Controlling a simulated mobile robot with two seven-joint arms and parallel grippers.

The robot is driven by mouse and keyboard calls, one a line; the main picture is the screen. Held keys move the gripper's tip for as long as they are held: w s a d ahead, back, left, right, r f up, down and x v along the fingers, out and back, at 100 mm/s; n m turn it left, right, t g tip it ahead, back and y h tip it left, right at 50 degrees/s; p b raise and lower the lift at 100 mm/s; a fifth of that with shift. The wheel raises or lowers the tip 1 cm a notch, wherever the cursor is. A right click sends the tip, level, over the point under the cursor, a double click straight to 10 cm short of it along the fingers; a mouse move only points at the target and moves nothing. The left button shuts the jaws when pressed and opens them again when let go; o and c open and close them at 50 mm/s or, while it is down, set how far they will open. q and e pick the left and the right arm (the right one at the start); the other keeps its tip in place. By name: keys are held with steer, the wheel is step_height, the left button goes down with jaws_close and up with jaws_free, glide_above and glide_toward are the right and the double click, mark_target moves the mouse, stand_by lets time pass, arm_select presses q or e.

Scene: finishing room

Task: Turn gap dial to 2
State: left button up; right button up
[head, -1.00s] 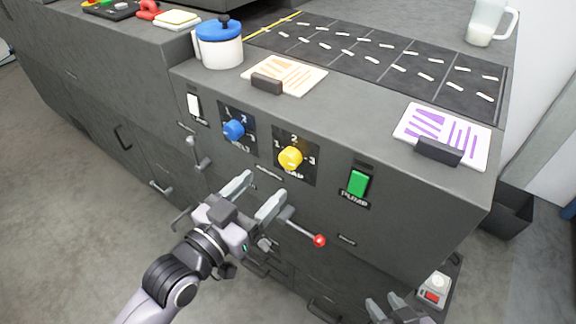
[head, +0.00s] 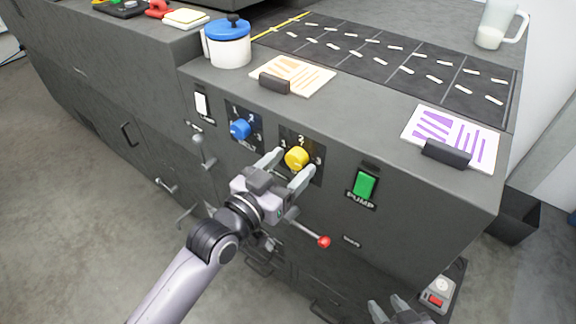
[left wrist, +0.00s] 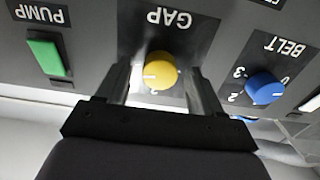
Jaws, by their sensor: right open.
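The gap dial (head: 296,159) is a yellow knob on a black plate on the grey machine's front, with numbers around it. In the left wrist view the yellow knob (left wrist: 160,71) appears under the upside-down word GAP, and a pale mark on it points toward the pump-switch side. My left gripper (head: 291,167) is open, with its fingers on either side of the knob. In the left wrist view (left wrist: 161,88) there is a visible space between each finger and the knob. My right gripper (head: 388,306) is open and empty, low at the bottom edge.
The blue belt dial (head: 240,129) is left of the gap dial, and the green pump switch (head: 364,185) is right of it. A red-knobbed lever (head: 323,242) sticks out below. Cards and a blue-lidded jar (head: 229,45) stand on the top ledge.

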arm_select(q)
steer(key=c, duration=0.9)
steer(key=shift+c, duration=0.2)
steer(key=shift+n+p, duration=0.3)
steer(key=shift+n, duration=0.1)
steer(key=n+p, duration=0.1)
steer(key=n, duration=0.1)
steer(key=shift+r+n+p, duration=0.15)
steer(key=shift+n+p, duration=0.2)
steer(key=shift+n, duration=0.05)
steer(key=n+p, duration=0.1)
steer(key=n, duration=0.2)
steer(key=shift+n, duration=0.4)
steer(key=n+p, duration=0.1)
steer(key=n, duration=0.3)
steer(key=shift+d, duration=0.1)
steer(key=shift+n, duration=2.1)
